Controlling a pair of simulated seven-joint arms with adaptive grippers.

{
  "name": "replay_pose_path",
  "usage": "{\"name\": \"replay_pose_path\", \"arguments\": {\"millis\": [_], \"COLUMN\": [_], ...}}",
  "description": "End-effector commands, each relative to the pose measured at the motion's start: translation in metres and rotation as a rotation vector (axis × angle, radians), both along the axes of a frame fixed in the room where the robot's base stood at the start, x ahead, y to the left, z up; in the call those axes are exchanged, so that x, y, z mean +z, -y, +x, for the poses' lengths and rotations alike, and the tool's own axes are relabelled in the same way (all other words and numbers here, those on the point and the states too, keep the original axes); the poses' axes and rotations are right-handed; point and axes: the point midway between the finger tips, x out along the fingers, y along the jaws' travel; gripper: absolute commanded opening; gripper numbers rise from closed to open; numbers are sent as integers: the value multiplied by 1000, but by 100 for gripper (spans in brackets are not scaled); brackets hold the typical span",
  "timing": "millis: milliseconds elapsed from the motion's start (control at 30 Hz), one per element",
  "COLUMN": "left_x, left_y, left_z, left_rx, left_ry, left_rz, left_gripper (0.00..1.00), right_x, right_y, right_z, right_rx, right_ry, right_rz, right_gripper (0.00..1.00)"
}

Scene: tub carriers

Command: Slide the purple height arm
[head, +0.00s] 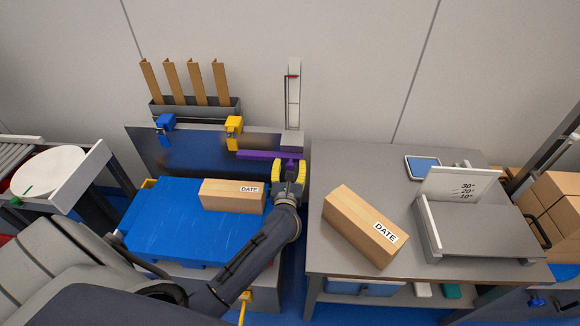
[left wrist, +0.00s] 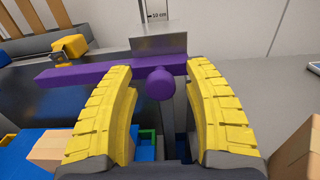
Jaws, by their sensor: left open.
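The purple height arm (head: 262,155) is a flat bar reaching left from a grey slider block (head: 292,142) on an upright scale post (head: 293,95). In the left wrist view the purple arm (left wrist: 100,72) runs across the picture, with a round purple knob (left wrist: 160,84) facing me. My left gripper (head: 289,172) is open in front of the post. Its yellow fingers (left wrist: 163,100) stand on either side of the knob, with a visible gap at each side. A "10 cm" mark shows above the block in the wrist view. My right gripper is not in view.
A cardboard box labelled DATE (head: 232,196) lies on the blue surface (head: 180,225) left of my gripper. Blue (head: 165,124) and yellow (head: 234,126) clamps sit on the dark panel behind.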

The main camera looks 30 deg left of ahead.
Motion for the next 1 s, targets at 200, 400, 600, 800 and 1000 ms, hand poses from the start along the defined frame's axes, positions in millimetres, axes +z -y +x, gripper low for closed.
{"name": "replay_pose_path", "arguments": {"millis": [200,400,600,800,1000], "left_x": [0,0,0,0,0], "left_y": [0,0,0,0,0], "left_z": [0,0,0,0,0], "left_rx": [0,0,0,0,-1], "left_ry": [0,0,0,0,1], "left_rz": [0,0,0,0,0], "left_gripper": [51,32,9,0,0], "right_x": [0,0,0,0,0], "right_y": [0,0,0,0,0], "right_z": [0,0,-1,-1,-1], "right_rx": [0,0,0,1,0], "right_ry": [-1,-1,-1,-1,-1], "right_rz": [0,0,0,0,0], "right_gripper": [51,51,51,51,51]}}
